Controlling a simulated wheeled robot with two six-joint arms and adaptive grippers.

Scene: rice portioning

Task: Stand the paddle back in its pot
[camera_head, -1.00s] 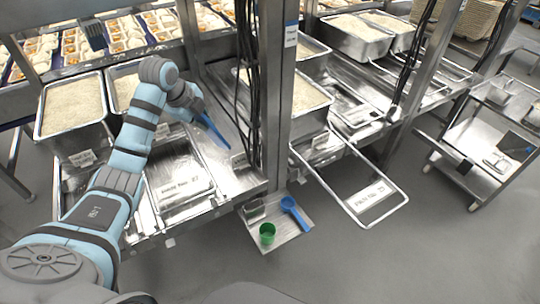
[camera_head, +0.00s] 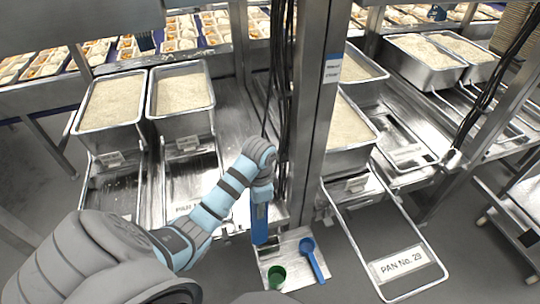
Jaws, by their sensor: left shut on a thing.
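My left gripper (camera_head: 262,186) points down in front of the steel post and is shut on the blue paddle. The blue paddle (camera_head: 260,222) hangs about upright, its lower end over the small metal pot (camera_head: 268,252). The pot sits on a small steel shelf (camera_head: 296,243). The paddle hides part of the pot, and I cannot tell whether its tip is inside the rim or just above it. My right gripper is not in view.
The steel post (camera_head: 322,110) with black cables rises just behind. Pans of rice (camera_head: 112,100) sit left and right. A pulled-out frame (camera_head: 405,265) is at right.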

